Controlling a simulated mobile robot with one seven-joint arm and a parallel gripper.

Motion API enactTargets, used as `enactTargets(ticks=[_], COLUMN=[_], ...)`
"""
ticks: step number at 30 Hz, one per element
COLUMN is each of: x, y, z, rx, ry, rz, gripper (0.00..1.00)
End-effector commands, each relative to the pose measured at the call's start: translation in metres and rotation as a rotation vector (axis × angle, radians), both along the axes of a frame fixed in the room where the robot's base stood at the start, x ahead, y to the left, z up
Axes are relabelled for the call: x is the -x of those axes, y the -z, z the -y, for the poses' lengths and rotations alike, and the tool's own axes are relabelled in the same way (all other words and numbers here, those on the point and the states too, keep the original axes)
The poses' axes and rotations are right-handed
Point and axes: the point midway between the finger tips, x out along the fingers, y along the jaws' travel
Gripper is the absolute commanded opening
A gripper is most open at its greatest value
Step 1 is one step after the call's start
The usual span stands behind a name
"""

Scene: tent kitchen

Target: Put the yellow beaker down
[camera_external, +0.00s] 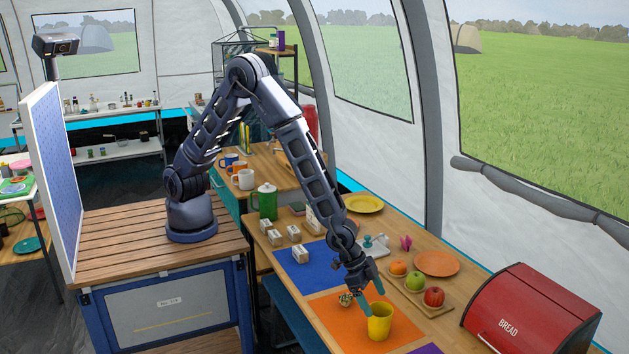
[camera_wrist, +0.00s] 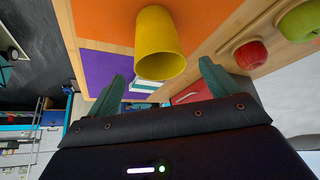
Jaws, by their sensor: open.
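The yellow beaker (camera_external: 379,322) stands upright on the orange mat (camera_external: 338,334) near the front of the table. My gripper (camera_external: 371,290) is just above and beside the beaker, with its fingers apart. In the wrist view the beaker (camera_wrist: 160,45) stands on the orange mat (camera_wrist: 100,20), ahead of my two green fingertips (camera_wrist: 161,85). The fingers are spread wide and no grip on the beaker shows. The beaker looks empty.
A small patterned item (camera_external: 346,299) lies on the mat left of my gripper. A board with an orange, a green apple (camera_external: 415,281) and a red apple (camera_external: 434,297) is to the right. A red bread bin (camera_external: 530,312) stands beyond. A purple mat (camera_wrist: 107,70) adjoins the orange one.

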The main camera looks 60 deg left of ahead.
Motion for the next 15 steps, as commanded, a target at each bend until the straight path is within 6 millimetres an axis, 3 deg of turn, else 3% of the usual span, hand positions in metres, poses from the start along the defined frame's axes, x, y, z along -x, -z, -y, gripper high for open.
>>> enactTargets(ticks=[6,15], x=[0.01,0.015], y=[-0.028,-0.042], z=[-0.012,-0.019], rx=[0.001,0.0], ry=[0.002,0.001], rz=[0.001,0.0], gripper=[0.87,0.87])
